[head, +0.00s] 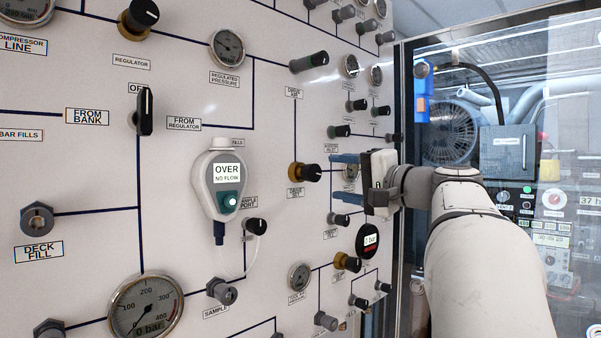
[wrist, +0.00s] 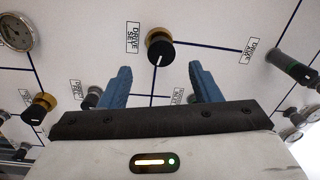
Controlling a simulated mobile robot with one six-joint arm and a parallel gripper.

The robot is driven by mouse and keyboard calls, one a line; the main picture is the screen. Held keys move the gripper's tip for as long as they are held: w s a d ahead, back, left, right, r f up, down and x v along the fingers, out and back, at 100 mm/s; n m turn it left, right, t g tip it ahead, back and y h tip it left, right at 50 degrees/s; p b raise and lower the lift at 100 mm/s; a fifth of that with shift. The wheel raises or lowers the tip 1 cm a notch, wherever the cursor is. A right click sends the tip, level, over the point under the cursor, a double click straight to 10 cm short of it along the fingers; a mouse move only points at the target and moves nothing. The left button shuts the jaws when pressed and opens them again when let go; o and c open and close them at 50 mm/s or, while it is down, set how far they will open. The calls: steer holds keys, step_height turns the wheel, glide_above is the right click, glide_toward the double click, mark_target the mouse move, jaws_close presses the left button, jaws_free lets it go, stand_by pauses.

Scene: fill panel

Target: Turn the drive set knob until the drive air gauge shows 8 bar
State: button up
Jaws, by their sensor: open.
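The drive set knob (head: 306,172) is a black knob on a brass base, left of my gripper in the head view. In the wrist view the knob (wrist: 160,50) shows a white pointer mark facing down the picture, beside its DRIVE SET label (wrist: 132,37). My gripper (head: 334,172) is open, its two blue fingers apart and empty. In the wrist view the gripper (wrist: 160,72) has the knob beyond and roughly between its fingertips, not touching. I cannot tell which dial is the drive air gauge or read 8 bar anywhere.
Other knobs and gauges crowd the panel. A green-marked knob (head: 310,62) is above the drive set knob, near the DRIVE AIR label (head: 294,92). A brass-based knob (head: 347,262) and a round digital display (head: 368,241) are below my gripper. A hanging analyser (head: 222,184) is left.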

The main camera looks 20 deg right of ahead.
mark_target(315, 172)
steer(key=w+n+p, duration=0.2)
steer(key=n, duration=0.3)
steer(key=w+a+n+p, duration=0.1)
steer(key=w+n+p, duration=0.1)
steer(key=n, duration=0.3)
steer(key=w+a+r+n+p, duration=0.1)
steer(key=w+n+p, duration=0.1)
steer(key=n, duration=0.3)
steer(key=shift+w+a+p, duration=0.15)
steer(key=shift+w+p, duration=0.05)
steer(key=shift+p, duration=0.25)
steer(key=c, duration=0.9)
steer(key=shift+a, duration=0.3)
steer(key=shift+c, duration=0.5)
steer(key=shift+d, duration=0.35)
